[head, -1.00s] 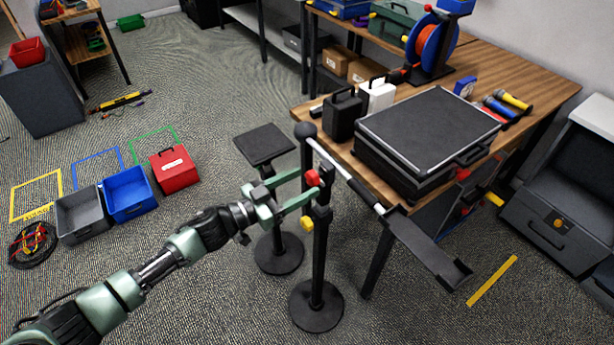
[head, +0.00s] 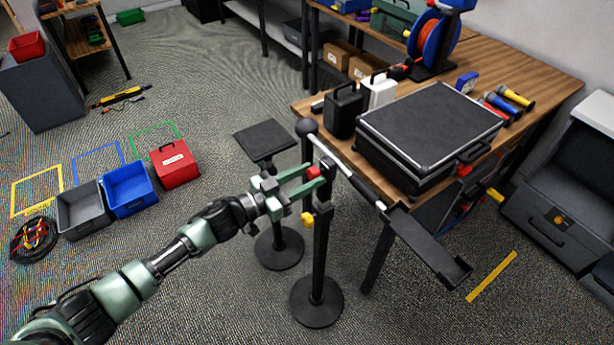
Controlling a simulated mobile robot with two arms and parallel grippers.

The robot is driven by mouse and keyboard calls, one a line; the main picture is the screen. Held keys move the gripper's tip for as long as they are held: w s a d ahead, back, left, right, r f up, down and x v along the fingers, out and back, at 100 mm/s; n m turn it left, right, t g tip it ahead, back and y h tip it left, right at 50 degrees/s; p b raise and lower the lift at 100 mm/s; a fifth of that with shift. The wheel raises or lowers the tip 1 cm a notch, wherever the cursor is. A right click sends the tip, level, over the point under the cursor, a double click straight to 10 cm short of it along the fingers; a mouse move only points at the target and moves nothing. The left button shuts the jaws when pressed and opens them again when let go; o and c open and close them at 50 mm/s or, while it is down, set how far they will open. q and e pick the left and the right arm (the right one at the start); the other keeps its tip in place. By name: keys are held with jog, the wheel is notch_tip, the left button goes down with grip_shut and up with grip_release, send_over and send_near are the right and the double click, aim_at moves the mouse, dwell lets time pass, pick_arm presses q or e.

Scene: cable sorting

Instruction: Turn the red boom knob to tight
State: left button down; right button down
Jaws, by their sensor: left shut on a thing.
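The red boom knob (head: 313,173) sits near the top of a black stand (head: 318,260) with a round base. My left gripper (head: 311,181) reaches in from the left and is shut on the red knob, with a green finger on each side of it. The boom (head: 345,170) runs from a black ball-shaped end at upper left down to a black tray (head: 428,248) at lower right. A yellow knob (head: 307,219) sits lower on the stand. The knob's tightness cannot be read from this view. My right gripper is not in view.
A wooden bench (head: 545,75) with a black case (head: 430,125) stands right behind the stand. A second stand with a square plate (head: 262,140) is close by on the left.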

pick_arm(q)
jog(key=m+b, duration=0.1)
jog(key=m, duration=0.3)
jog(key=shift+s+f, duration=0.1)
jog(key=m+b, duration=0.1)
jog(key=m, duration=0.3)
jog(key=shift+f+m, duration=0.1)
jog(key=shift+m, duration=0.2)
jog(key=m+b, duration=0.2)
jog(key=m, duration=0.2)
jog(key=shift+s+d+m, duration=0.1)
jog(key=shift+m, duration=0.2)
jog(key=m+b, duration=0.1)
jog(key=m, duration=0.3)
jog(key=shift+f+b, duration=0.1)
jog(key=shift+b, duration=0.2)
jog(key=shift+m, duration=0.3)
jog(key=c, duration=0.9)
grip_release()
